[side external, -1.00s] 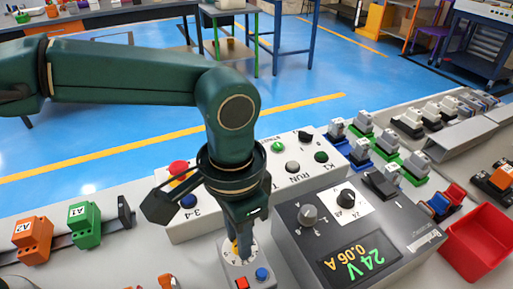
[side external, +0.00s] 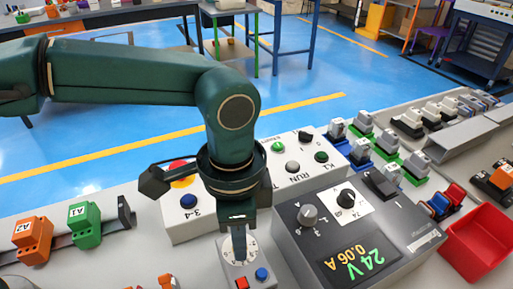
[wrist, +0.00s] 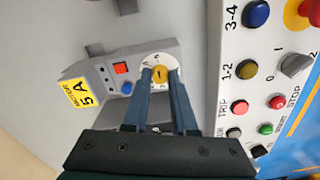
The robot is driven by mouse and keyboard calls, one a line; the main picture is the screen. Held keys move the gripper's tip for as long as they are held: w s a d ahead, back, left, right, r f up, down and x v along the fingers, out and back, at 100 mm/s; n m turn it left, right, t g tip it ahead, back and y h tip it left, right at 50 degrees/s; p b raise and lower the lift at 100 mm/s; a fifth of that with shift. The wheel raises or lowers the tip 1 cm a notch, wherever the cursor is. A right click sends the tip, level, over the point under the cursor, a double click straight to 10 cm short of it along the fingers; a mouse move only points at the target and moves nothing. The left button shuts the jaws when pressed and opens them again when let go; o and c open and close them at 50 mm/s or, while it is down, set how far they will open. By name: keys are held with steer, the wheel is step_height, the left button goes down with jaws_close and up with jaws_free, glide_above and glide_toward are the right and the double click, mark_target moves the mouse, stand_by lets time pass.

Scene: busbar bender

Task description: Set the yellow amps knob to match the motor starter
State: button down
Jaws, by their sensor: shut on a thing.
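The motor starter is a small grey box (wrist: 105,85) with a red button (wrist: 121,68), a blue button (wrist: 126,88) and a yellow label (wrist: 83,94) reading "5 A". Its yellow amps knob (wrist: 160,73) sits on a round white dial (wrist: 159,61) with marks too small to read. My gripper (wrist: 161,77) is shut on the knob, with a finger at each side of it. In the side view the starter (side external: 236,272) stands under my gripper (side external: 239,252), and the fingers hide the knob.
A white control panel (side external: 298,178) with buttons and switches stands close behind. A grey power supply (side external: 365,240) showing 24 V and 0.06 A is close on the right. A red bin (side external: 478,240) is farther right. Orange (side external: 33,238) and green (side external: 85,226) terminal blocks stand left.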

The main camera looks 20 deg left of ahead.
steer(key=c, duration=0.7)
jaws_free()
steer(key=shift+r, duration=2.6)
